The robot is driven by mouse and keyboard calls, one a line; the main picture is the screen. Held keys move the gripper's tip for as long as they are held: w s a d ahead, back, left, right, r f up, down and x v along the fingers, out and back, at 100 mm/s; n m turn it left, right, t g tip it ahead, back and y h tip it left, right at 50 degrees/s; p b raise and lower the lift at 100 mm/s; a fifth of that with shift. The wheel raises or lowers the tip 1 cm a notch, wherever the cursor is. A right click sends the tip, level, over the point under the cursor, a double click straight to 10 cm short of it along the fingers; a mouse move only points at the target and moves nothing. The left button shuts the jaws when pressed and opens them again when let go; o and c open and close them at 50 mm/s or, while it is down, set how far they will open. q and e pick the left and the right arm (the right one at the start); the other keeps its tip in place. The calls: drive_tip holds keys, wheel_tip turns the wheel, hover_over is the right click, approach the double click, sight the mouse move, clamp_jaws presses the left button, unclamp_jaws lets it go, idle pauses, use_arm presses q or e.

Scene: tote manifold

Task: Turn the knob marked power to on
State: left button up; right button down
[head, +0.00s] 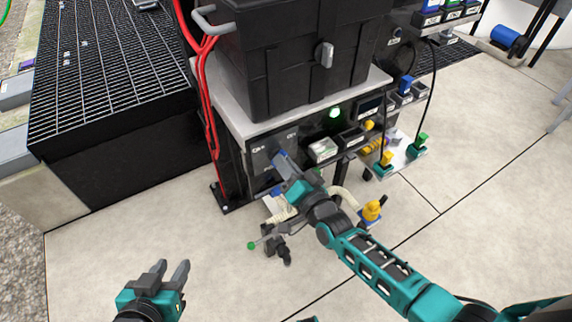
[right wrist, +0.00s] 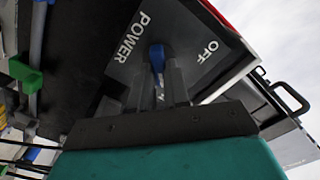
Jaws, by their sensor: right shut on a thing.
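The power knob has a blue handle (right wrist: 157,57) and sits on a dark grey panel (right wrist: 187,30) beside the words POWER and OFF in the right wrist view. The handle lies between the two fingers of my right gripper (right wrist: 159,78), which is shut on it. The handle's pointing direction is partly hidden by the fingers. In the head view my right gripper (head: 282,163) reaches the front panel under the black tote, and the knob is mostly covered there. My left gripper (head: 172,266) is open and empty over the floor, well away from the panel.
A black tote (head: 290,65) stands on the bench above the panel. Red hoses (head: 205,90) run down its left side. Below, pipes and a green-tipped lever (head: 252,245) stand near my right gripper. Open floor lies in front.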

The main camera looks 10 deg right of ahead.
use_arm(q)
drive_tip(key=shift+r, duration=0.2)
idle(0.4)
use_arm(e)
drive_tip(key=c, duration=1.1)
unclamp_jaws()
use_arm(q)
drive_tip(key=shift+f, duration=0.1)
drive_tip(key=shift+s+a+r+p, duration=0.2)
drive_tip(key=shift+s+a+p, duration=0.15)
drive_tip(key=shift+p, duration=0.65)
use_arm(e)
drive_tip(key=v, duration=1.3)
use_arm(q)
drive_tip(key=shift+w+r, duration=0.1)
